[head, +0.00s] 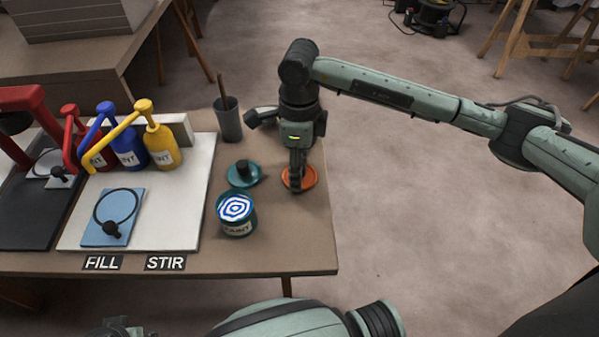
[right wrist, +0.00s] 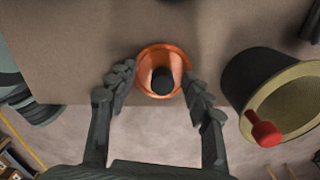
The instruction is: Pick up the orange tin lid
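The orange tin lid (head: 311,178) lies on the table near its right edge, with a dark knob in its middle. In the right wrist view the lid (right wrist: 146,56) shows between the fingers. My right gripper (head: 296,182) points down over the lid. In the right wrist view its two fingers (right wrist: 158,76) are apart, one on each side of the knob (right wrist: 162,82). I cannot tell whether they touch the lid. At the bottom left of the head view, dark parts that may be my left gripper (head: 118,328) show only in part.
A teal lid (head: 243,178) with a dark knob and an open paint tin (head: 237,223) stand left of the orange lid. A dark cup (head: 229,125) with a stick is behind. Red, blue and yellow pump bottles (head: 163,148) stand farther left. The table ends just right of the lid.

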